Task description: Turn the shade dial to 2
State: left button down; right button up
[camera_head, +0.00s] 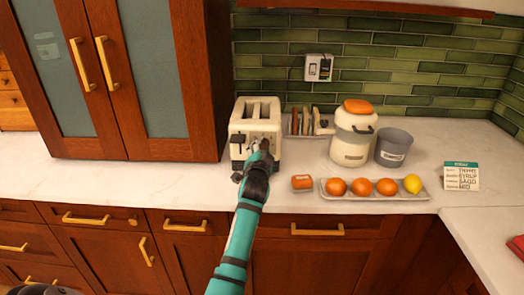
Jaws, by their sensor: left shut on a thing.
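A cream two-slot toaster (240,121) stands on the white counter against the green tile wall, with dark controls on its front. My left gripper (261,148) is at the lower right part of the toaster's front face. It is shut on what looks like the shade dial there. The gripper hides the dial, so its marks and setting cannot be read.
A rack of toast slices (305,122), an orange-lidded jar (352,137) and a grey bin (393,149) stand right of the toaster.

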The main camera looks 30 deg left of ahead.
pick_arm(q)
jog(key=shift+f+n, duration=0.1)
jog(key=shift+n, duration=1)
jog(key=c, duration=1)
grip_release()
jog(key=shift+o, duration=0.2)
jog(key=shift+s, duration=0.1)
jog(key=v, duration=1.1)
jog(key=shift+s+d, duration=0.15)
jog(key=shift+s, duration=0.25)
